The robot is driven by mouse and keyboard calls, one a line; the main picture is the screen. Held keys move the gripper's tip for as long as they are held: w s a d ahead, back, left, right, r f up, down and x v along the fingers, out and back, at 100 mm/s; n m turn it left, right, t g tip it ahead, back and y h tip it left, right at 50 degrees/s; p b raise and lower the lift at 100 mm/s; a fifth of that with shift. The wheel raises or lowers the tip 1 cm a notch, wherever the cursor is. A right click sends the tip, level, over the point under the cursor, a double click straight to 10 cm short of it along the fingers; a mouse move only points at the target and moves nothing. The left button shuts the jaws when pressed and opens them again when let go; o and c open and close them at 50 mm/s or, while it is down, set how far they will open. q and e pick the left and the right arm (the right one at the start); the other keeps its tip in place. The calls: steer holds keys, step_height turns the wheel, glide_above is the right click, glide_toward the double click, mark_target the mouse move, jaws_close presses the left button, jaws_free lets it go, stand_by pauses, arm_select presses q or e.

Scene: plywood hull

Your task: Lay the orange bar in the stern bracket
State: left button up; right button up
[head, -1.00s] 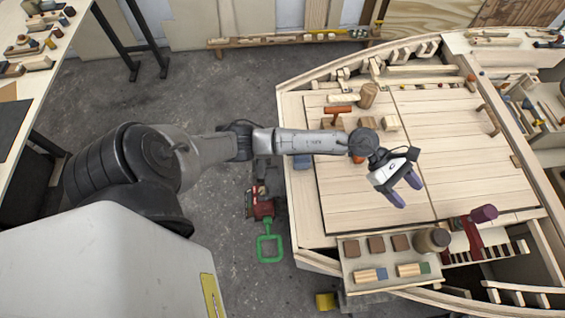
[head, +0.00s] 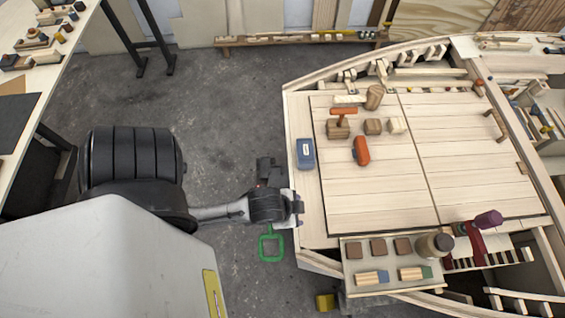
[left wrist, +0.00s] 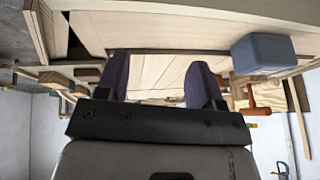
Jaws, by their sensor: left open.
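An orange bar (head: 361,151) with rounded ends lies on the pale plank deck (head: 375,195), left of its middle seam. A second orange piece (head: 343,111) sits on a brown wooden block behind it. I cannot tell which fitting is the stern bracket. My left gripper (head: 292,208) is at the deck's left edge, apart from the orange bar, which is farther right and back. In the left wrist view its two dark fingers (left wrist: 158,82) are spread, with nothing between them. An orange part (left wrist: 263,104) shows at right there, partly hidden. My right gripper is not in view.
A blue box (head: 305,153) stands on the deck's left edge and shows near the fingers in the left wrist view (left wrist: 264,53). Wooden blocks (head: 373,126) and a cylinder (head: 375,97) stand at the back. A tray (head: 350,251) is in front. Mid-deck is clear.

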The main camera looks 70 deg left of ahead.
arm_select(q)
steer(key=shift+o, duration=0.5)
steer(key=shift+n+g+h, duration=0.4)
steer(key=shift+n+g, duration=0.1)
steer(key=shift+g, duration=0.4)
steer(key=s, duration=0.2)
steer(key=s+d, duration=0.1)
steer(key=s, duration=0.1)
steer(key=shift+f, duration=0.2)
